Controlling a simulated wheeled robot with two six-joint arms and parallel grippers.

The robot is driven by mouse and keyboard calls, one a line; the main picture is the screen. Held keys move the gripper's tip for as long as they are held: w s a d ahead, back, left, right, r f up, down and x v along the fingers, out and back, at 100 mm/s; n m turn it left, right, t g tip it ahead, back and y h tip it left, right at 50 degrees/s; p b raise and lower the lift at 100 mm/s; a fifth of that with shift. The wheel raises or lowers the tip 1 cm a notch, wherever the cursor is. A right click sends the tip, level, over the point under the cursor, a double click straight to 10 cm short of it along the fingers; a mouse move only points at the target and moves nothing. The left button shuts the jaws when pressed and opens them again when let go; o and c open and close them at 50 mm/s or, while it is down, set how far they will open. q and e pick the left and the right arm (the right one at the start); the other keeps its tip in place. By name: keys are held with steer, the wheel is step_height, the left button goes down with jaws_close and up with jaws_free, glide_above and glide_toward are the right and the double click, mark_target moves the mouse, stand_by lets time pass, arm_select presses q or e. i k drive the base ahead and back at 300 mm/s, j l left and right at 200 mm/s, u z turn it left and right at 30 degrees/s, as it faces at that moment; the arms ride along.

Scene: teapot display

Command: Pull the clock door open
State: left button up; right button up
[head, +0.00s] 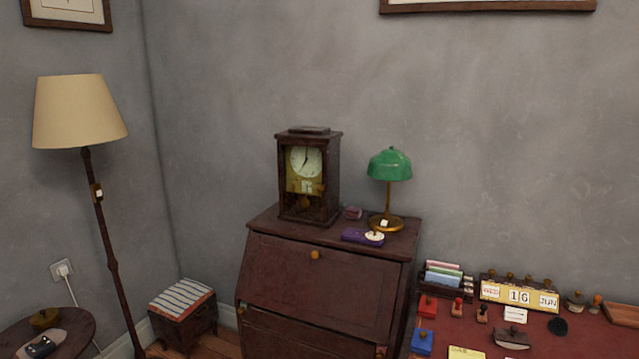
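A dark wooden clock (309,201) with a pale round dial and a brass-coloured lower face stands upright on top of a dark wooden slant-front desk (325,285), in the middle of the head view. Its front, where the door is, faces me and slightly left. The door looks flush with the case, though it is too small to be sure. Neither of my grippers shows in this view.
A green-shaded lamp (389,166) stands right of the clock, with a purple box (356,236) and a small dark reddish object (352,213) between. A red-topped table (480,338) with stamps and a calendar (518,294) is at right. A floor lamp (78,112) stands left.

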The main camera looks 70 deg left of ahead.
mark_target(323, 188)
steer(key=u, duration=2.4)
